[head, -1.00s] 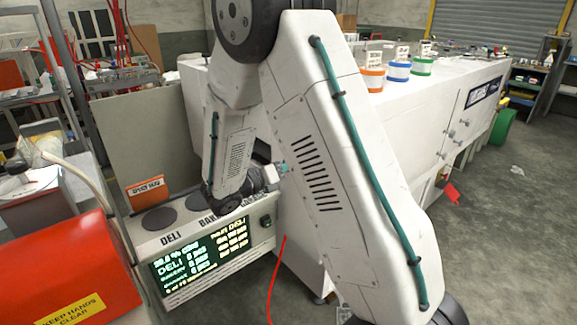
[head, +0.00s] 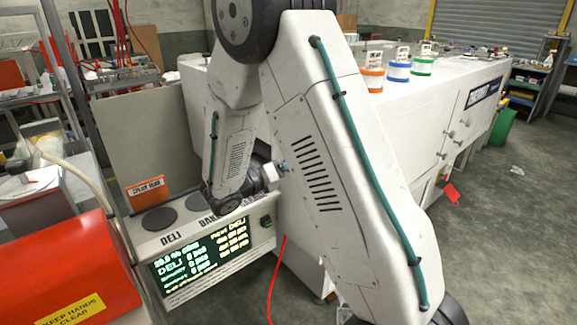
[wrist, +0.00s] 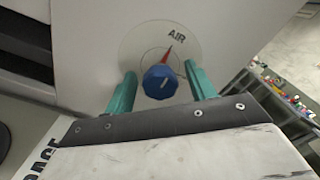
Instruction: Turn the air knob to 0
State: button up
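The blue air knob (wrist: 160,82) is in the middle of the wrist view, on a round plate marked AIR (wrist: 178,33) on a pale panel. No 0 mark is legible. My gripper (wrist: 160,74) has its two teal fingers apart, one on each side of the knob, with visible gaps. In the head view my gripper (head: 282,167) is small and partly hidden behind my arm, and the knob is hidden.
A console with a lit green display (head: 205,255) stands below my wrist. A red guard (head: 75,270) marked KEEP HANDS CLEAR is at the left. The long white machine (head: 420,110) carries several tubs. Open floor (head: 510,230) lies to the right.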

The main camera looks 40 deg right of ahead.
jog(key=a, duration=0.7)
jog(key=shift+a, duration=0.4)
jog(key=shift+s, duration=0.1)
